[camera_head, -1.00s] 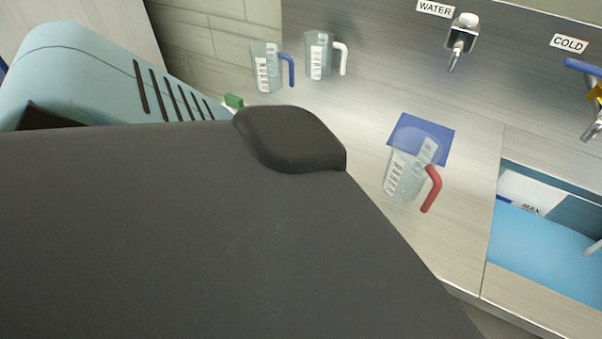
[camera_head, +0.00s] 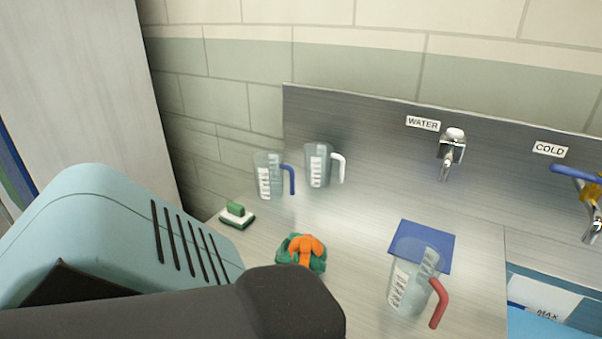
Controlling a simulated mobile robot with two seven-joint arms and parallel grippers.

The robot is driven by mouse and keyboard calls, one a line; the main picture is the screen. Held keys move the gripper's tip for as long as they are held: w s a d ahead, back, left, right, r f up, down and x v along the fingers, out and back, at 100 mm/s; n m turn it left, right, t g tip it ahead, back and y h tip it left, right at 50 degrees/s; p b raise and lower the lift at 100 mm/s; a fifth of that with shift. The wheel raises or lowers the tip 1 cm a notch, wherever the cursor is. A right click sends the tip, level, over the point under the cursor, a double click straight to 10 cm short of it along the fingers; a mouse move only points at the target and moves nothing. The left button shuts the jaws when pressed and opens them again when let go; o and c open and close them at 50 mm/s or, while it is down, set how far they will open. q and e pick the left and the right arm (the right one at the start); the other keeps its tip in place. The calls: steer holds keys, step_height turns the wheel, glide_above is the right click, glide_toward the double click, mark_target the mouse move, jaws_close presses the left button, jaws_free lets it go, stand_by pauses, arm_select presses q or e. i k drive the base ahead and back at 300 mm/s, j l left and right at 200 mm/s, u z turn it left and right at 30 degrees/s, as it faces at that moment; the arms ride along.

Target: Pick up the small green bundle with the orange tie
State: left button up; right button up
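The small green bundle with the orange tie (camera_head: 315,262) sits on the counter, below and between the jugs at the back and the red-handled jug. The orange tie (camera_head: 305,244) lies over its top. The lower edge of the bundle is close to the dark arm part in the foreground, which may hide a little of it. A large teal and dark arm of mine fills the lower left. Neither gripper's fingers can be seen.
A blue-handled jug (camera_head: 270,176) and a white-handled jug (camera_head: 319,166) stand at the back. A red-handled jug (camera_head: 410,280) stands by a blue square (camera_head: 440,239). A green-and-white brush or scrubber (camera_head: 237,216) lies left.

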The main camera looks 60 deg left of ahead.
mark_target(305, 250)
steer(key=u, duration=1.85)
